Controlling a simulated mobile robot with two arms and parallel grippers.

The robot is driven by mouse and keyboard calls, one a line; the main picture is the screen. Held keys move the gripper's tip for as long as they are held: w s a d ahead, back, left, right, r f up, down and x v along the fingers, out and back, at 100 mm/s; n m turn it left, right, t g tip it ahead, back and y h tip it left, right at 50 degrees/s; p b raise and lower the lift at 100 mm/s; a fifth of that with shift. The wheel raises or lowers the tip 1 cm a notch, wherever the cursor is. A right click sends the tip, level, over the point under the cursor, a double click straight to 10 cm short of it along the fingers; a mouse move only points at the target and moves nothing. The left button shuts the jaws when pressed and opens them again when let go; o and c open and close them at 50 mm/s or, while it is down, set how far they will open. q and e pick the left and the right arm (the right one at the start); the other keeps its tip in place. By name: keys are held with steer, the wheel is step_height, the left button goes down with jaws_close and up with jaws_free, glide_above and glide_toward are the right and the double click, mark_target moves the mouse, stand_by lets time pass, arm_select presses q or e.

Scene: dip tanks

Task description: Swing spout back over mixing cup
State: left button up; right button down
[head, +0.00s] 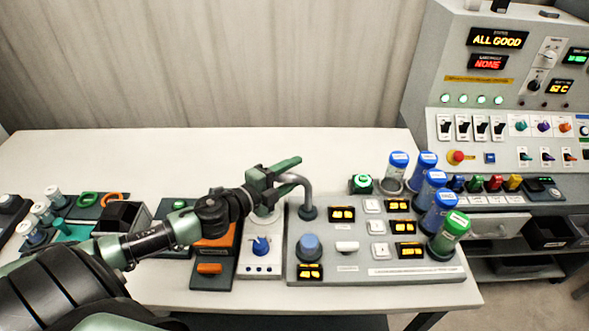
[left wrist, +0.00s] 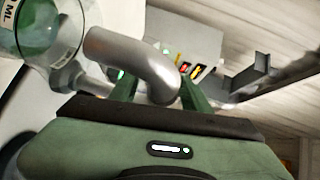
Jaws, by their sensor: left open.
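The spout (head: 307,195) is a grey bent pipe rising from a round base on the control panel. In the left wrist view the spout (left wrist: 130,55) curves down between the two green fingers. My left gripper (head: 299,169) is open at the top of the spout, a finger on either side; I cannot tell whether either finger touches it. A clear cup with "ML" lettering, seemingly the mixing cup (left wrist: 50,14), shows at upper left in the left wrist view, beside the spout. In the head view the gripper mostly hides that spot. My right gripper is not in view.
The grey panel (head: 345,271) carries a blue knob (head: 308,246), buttons and orange displays. Several capped bottles stand along its right side, one with a green cap (head: 455,222). An orange block (head: 215,243) sits left of the blue dial. The back of the table (head: 200,150) is clear.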

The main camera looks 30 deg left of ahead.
arm_select(q)
steer(key=shift+w+d, duration=0.15)
steer(key=shift+w, duration=0.25)
jaws_close()
stand_by(1.3)
